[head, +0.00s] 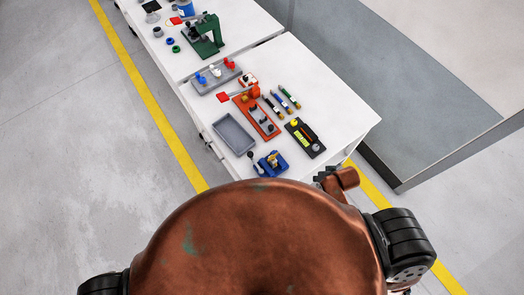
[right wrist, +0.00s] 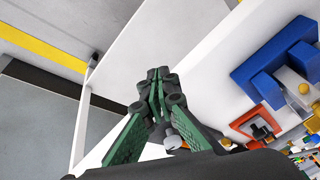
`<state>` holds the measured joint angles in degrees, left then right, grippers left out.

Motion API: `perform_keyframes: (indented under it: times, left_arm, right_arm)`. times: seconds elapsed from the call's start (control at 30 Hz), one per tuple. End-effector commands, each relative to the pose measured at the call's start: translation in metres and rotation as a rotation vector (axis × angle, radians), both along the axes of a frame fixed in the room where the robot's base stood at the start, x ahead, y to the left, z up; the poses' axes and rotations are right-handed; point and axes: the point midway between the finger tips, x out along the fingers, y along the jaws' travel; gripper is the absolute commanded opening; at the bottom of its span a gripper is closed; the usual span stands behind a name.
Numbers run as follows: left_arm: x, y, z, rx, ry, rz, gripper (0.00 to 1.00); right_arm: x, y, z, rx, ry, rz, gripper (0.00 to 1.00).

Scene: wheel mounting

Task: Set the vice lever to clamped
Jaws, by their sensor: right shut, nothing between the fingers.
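The small blue vice (head: 273,163) sits at the near end of the white table. Its lever (head: 253,158), a thin rod with a dark knob, stands out on its left side, tilted up. The blue vice body (right wrist: 272,68) fills the upper right of the right wrist view, with a metal part at its middle. I cannot make out the lever's set position. My right gripper (head: 325,174) is right of the vice, apart from it, near the table's near edge. In the right wrist view the green fingers (right wrist: 158,92) are shut and empty. My left gripper is out of view.
A grey tray (head: 234,135) lies behind the vice to the left. A black fixture with a yellow-green part (head: 303,139) is to its right. An orange-red fixture (head: 257,117) and several pens or tools (head: 281,102) are farther back. Bare table lies right of the black fixture.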

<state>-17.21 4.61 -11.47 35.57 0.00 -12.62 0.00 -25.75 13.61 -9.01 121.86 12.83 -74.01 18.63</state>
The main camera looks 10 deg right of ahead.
Motion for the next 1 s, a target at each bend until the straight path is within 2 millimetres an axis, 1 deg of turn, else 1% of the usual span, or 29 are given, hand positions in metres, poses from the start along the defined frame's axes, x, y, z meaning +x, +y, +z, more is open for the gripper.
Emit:
perform_keyframes:
  times: [0.03, 0.27, 0.37, 0.47, 0.57, 0.7, 0.8, 0.9, 1.0]
  left_arm:
    - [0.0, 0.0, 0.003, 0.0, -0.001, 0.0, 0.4]
    - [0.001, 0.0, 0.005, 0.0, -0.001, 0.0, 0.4]
    - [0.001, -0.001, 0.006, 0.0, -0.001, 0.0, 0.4]
    - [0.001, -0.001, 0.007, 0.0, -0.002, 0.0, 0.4]
    - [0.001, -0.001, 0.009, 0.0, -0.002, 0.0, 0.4]
    - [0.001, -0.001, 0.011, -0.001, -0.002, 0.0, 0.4]
    - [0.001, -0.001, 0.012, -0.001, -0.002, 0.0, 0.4]
    - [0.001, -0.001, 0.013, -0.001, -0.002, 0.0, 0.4]
    - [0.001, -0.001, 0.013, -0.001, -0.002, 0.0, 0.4]
  right_arm:
    - [0.011, 0.004, 0.015, 0.039, -0.013, -0.027, 0.0]
    - [0.044, 0.029, 0.037, 0.261, 0.011, -0.202, 0.0]
    - [0.059, 0.039, 0.046, 0.369, 0.048, -0.298, 0.0]
    - [0.074, 0.05, 0.061, 0.493, 0.112, -0.418, 0.0]
    - [0.091, 0.059, 0.082, 0.633, 0.219, -0.582, 0.0]
    - [0.109, 0.07, 0.119, 0.804, 0.427, -0.86, 0.0]
    - [0.116, 0.073, 0.143, 0.881, 0.572, -1.044, 0.0]
    - [0.121, 0.075, 0.162, 0.926, 0.688, -1.192, 0.0]
    - [0.124, 0.076, 0.175, 0.949, 0.765, -1.289, 0.0]
